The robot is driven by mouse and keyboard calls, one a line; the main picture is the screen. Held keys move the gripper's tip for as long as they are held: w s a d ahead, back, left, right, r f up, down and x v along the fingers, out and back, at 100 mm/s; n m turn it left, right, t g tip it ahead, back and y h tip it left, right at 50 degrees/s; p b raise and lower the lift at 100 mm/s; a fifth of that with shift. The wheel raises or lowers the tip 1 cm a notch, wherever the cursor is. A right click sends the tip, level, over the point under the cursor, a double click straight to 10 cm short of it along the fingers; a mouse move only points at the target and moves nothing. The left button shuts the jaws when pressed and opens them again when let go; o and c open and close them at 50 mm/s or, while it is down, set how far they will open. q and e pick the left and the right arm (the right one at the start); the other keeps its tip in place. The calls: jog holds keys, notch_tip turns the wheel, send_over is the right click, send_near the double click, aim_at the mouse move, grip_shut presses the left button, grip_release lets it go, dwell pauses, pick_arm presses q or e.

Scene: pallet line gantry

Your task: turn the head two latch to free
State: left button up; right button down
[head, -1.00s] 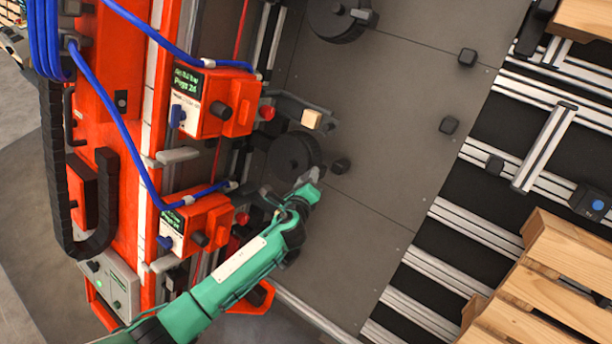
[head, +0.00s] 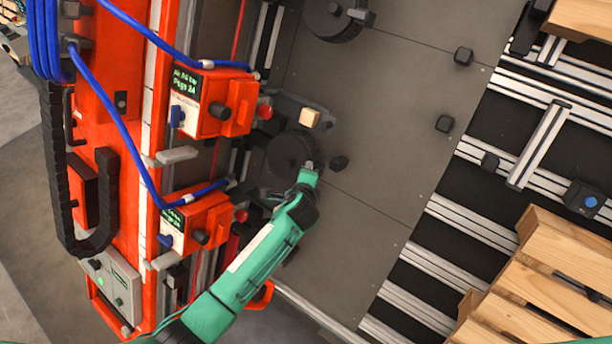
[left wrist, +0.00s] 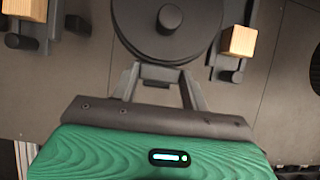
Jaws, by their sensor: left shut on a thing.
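A dark round disc (head: 290,151) with a raised centre knob lies on the grey plate; the disc also shows at the top of the left wrist view (left wrist: 130,30). My left gripper (head: 308,167) is at its lower right edge. In the left wrist view, its two fingers (left wrist: 160,82) are closed around a small dark piece at the disc's rim, which looks like the latch handle. The fingertips are partly hidden there. A second disc (head: 322,18) with a dark block at its rim is higher up. No label shows which is head two. My right gripper is not in view.
Two orange boxes with screens, an upper one (head: 205,105) and a lower one (head: 190,220), stand left of the discs, with blue hoses (head: 120,125). A wooden block (head: 310,117) sits above the held disc. Wooden pallets (head: 560,275) are at right. The grey plate right of the gripper is mostly clear.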

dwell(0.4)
pick_arm(q)
jog(key=o, duration=0.7)
jog(key=shift+s, duration=0.1)
jog(key=b+v, duration=0.4)
jog(key=v, duration=0.9)
jog(key=shift+s, duration=0.2)
jog(key=shift+r, duration=0.15)
